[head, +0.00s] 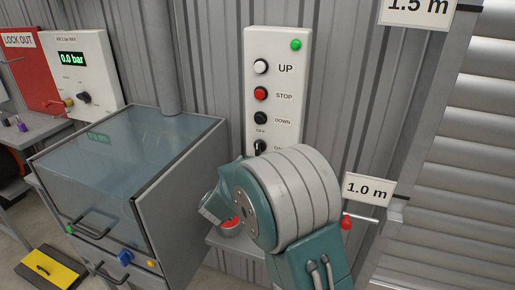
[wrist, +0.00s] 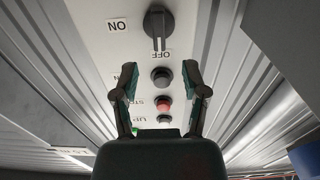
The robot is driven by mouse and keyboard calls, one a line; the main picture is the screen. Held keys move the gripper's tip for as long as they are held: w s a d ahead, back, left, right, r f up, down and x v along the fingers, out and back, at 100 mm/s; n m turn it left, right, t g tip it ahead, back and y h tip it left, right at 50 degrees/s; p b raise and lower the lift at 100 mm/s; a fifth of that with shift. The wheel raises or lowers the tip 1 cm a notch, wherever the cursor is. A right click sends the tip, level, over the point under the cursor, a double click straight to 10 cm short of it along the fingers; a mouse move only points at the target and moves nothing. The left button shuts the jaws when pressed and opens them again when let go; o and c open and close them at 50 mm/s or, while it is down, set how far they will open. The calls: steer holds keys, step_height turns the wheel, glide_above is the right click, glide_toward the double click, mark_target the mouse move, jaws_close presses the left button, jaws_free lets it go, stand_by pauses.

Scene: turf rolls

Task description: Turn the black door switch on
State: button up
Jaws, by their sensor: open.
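The black door switch (head: 259,146) is a rotary knob low on the white control panel (head: 277,75). In the wrist view the switch (wrist: 158,20) is at the top, with its bar pointing towards the OFF label. The ON label is to its left there. My gripper (wrist: 159,72) is open and empty, its two fingers spread apart either side of the button column in the picture, below the switch. I cannot tell its distance to the panel.
Above the switch are the black DOWN (head: 260,118), red STOP (head: 260,93) and white UP (head: 260,67) buttons, and a green lamp (head: 296,44). A clear-topped cabinet (head: 175,190) stands left of my arm. A 1.0 m sign (head: 368,189) and a roller door (head: 470,150) are right.

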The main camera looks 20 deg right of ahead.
mark_target(257, 149)
steer(key=x, duration=0.8)
steer(key=shift+w+d, duration=0.25)
steer(key=shift+w, duration=0.05)
jaws_close()
